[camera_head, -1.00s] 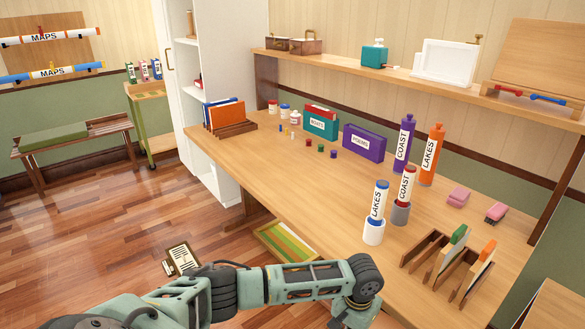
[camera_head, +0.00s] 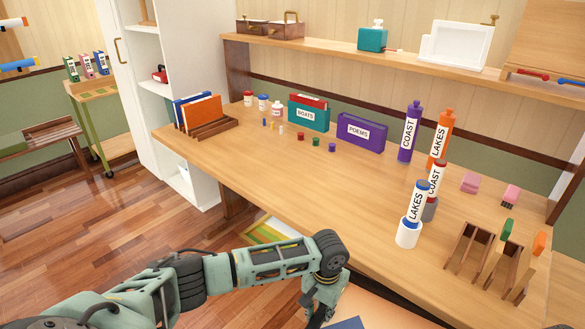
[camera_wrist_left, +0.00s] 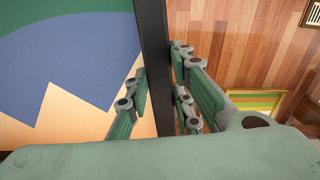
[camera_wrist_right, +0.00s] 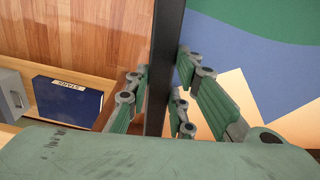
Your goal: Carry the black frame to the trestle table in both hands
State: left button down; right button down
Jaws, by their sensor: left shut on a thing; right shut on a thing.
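The black frame shows as a dark bar in the left wrist view (camera_wrist_left: 153,60) and in the right wrist view (camera_wrist_right: 165,60). It surrounds a picture of green, blue and peach shapes, part of which shows at the bottom of the head view (camera_head: 375,308). My left gripper (camera_wrist_left: 155,95) is shut on one bar, with a finger on each side. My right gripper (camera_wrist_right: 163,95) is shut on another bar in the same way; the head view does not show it. A long wooden table (camera_head: 300,185) stands ahead; I cannot tell whether it is the trestle table.
White and coloured tubes, including a LAKES tube (camera_head: 416,205), a slotted wooden rack (camera_head: 470,245) and boxes stand on the table. A shelf (camera_head: 340,55) runs above its back. A green-striped panel (camera_wrist_left: 258,102) lies low under the table. Open floor (camera_head: 60,230) is at left.

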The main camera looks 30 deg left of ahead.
aim_at(288, 171)
jog(key=j, duration=0.7)
jog(key=k+j+z, duration=0.1)
jog(key=j, duration=0.6)
jog(key=k+j, duration=0.1)
jog(key=j, duration=0.65)
jog(key=j+z, duration=0.1)
jog(key=j, duration=0.6)
